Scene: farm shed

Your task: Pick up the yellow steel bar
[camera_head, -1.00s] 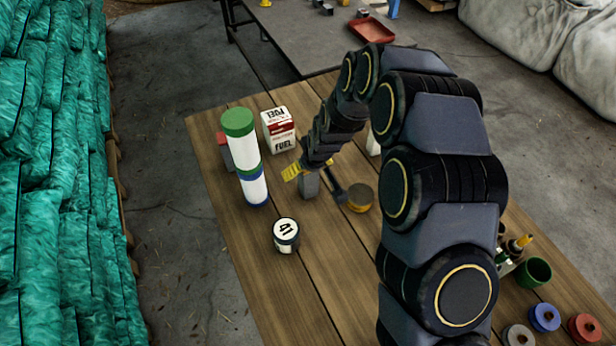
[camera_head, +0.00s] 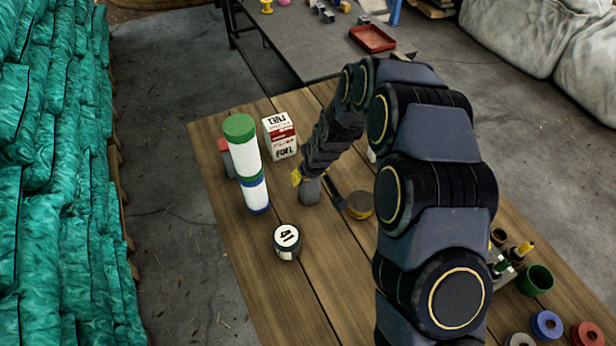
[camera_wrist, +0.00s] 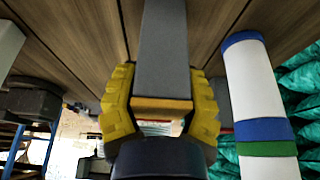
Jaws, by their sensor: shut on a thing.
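The bar is mostly grey, with a yellow-orange end face, in the wrist view (camera_wrist: 163,45); I see no wholly yellow bar on the table. In the head view it shows as a short grey piece (camera_head: 311,191) just below my gripper (camera_head: 303,178). In the wrist view the yellow fingers of my gripper (camera_wrist: 159,76) stand on both sides of the bar, shut on it near its yellow end. Whether its far end touches the wooden table (camera_head: 285,295) I cannot tell. My arm hides part of the table.
A tall white cylinder with green and blue bands (camera_head: 246,165) stands left of my gripper. A fuel box (camera_head: 281,138) is behind. A round jar marked 41 (camera_head: 287,241) stands in front. A dark tool (camera_head: 336,196) and round tin (camera_head: 360,205) lie close on the right.

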